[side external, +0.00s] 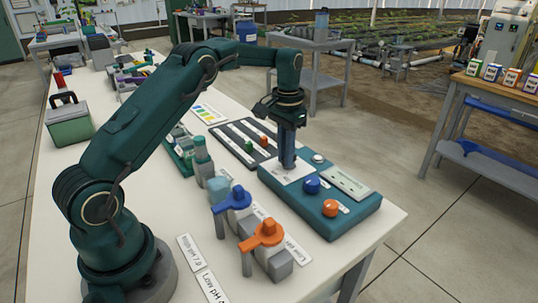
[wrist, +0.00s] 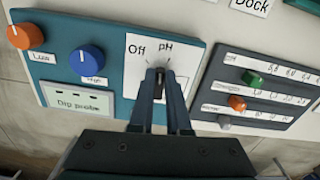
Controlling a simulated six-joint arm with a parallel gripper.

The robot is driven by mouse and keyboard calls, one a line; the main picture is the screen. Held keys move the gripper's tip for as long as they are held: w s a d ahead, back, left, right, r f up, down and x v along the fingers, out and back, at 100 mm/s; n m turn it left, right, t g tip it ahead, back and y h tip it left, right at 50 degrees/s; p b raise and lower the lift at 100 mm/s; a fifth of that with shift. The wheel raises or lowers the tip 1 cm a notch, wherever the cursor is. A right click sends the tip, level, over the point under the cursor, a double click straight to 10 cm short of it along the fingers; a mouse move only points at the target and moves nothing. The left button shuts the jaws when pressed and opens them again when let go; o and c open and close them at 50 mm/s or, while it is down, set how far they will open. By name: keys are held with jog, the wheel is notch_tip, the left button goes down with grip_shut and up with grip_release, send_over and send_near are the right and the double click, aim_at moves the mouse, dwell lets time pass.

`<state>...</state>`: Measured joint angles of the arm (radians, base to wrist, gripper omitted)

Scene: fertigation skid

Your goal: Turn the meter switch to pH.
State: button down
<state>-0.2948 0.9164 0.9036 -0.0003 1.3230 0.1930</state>
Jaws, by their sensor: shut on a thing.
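The meter is a teal box (side external: 350,216) on the white bench; its face (wrist: 52,62) also shows in the wrist view. Its white switch plate (wrist: 136,75) bears the words "Off" at left and "pH" at right of it. My gripper (wrist: 161,78) points down over this plate, shut on the dark meter switch (wrist: 159,90) between its fingers. The fingers hide most of the switch, so I cannot tell exactly which word it points to. In the side view my gripper (side external: 288,163) stands upright on the plate.
Beside the switch are a blue knob (side external: 311,185), an orange knob (side external: 330,208) and a display (wrist: 81,103) reading "Dip probe". A dark slider panel (side external: 234,142) lies close by. Blue-handled (side external: 236,198) and orange-handled (side external: 264,236) valves stand nearer my base.

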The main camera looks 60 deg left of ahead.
jog(key=shift+w+a+r+m, duration=0.1)
jog(key=shift+m, duration=0.85)
jog(key=shift+a+m, duration=0.1)
jog(key=shift+m, duration=0.85)
jog(key=c, duration=0.9)
grip_release()
jog(key=shift+r, duration=2.55)
